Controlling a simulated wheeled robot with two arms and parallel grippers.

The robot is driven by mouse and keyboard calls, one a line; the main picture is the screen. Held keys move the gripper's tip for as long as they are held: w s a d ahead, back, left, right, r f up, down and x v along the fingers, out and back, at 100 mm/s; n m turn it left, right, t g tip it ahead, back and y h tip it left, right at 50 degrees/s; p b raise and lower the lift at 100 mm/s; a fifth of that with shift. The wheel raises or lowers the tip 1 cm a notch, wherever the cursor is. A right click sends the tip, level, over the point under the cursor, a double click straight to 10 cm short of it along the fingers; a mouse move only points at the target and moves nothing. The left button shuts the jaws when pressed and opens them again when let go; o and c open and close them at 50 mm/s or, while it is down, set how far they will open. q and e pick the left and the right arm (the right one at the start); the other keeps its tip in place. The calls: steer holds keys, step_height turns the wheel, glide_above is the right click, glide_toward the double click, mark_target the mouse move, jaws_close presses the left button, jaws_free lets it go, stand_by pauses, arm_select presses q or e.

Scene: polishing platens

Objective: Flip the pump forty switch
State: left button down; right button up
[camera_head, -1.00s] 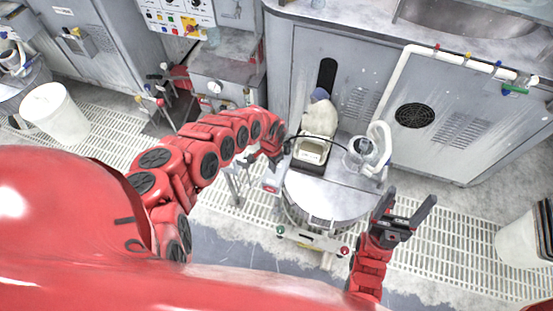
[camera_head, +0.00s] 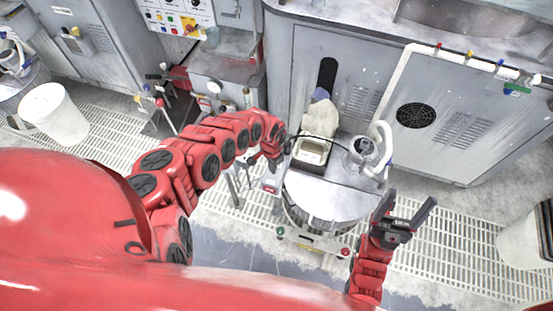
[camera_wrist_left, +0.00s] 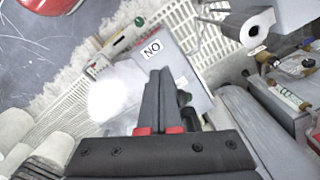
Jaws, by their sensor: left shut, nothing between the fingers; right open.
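A grey plate (camera_wrist_left: 170,62) with a white label reading "NO" as pictured lies just past my left gripper (camera_wrist_left: 158,74) in the left wrist view. The fingers are shut and empty, over the plate's lower part as seen there. A dark knob-like part (camera_wrist_left: 186,98) shows just right of the fingers; I cannot tell whether they touch it. In the head view my left gripper (camera_head: 274,158) is beside the round drum cart (camera_head: 330,198), near a small red-and-white panel (camera_head: 270,187). No lettering for pump forty is readable. My right gripper (camera_head: 411,207) is open and empty.
The cart top carries a tan tray (camera_head: 312,153), a pale bag-like object (camera_head: 320,118) and a white-handled jug (camera_head: 367,152). Grey cabinets (camera_head: 440,120) stand behind. A control panel (camera_head: 178,14) is at upper left. A white bin (camera_head: 55,115) stands at left on grating.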

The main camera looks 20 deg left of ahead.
arm_select(q)
steer(key=shift+f+b, duration=0.55)
steer(key=shift+f, duration=0.15)
stand_by(0.5)
step_height(320, 180, up, 7)
steer(key=p, duration=0.6)
stand_by(0.4)
